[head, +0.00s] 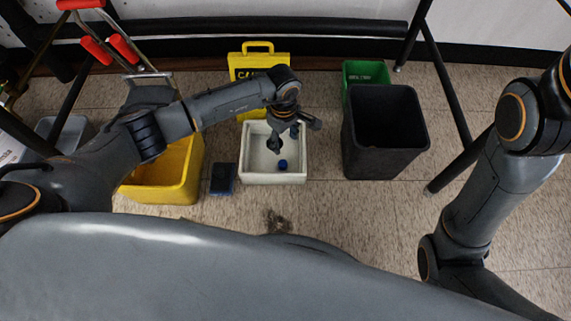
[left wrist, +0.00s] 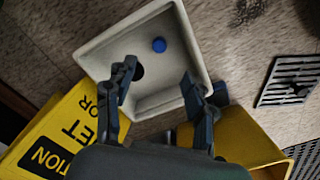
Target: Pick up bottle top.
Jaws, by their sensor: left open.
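The bottle top (head: 283,164) is a small round blue cap. It lies on the floor of a white square basin (head: 272,180), near the basin's front side in the head view. In the left wrist view the bottle top (left wrist: 159,45) shows whole, beyond the fingertips, inside the pale basin (left wrist: 98,52). My left gripper (head: 283,143) points down over the basin. Its two fingers are apart in the left wrist view (left wrist: 159,80), with nothing between them, and the bottle top is apart from both. My right arm shows at the right, but its gripper is out of view.
A black bin (head: 385,160) and a green bin (head: 366,70) are to the right. Tiled floor in front is mostly clear.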

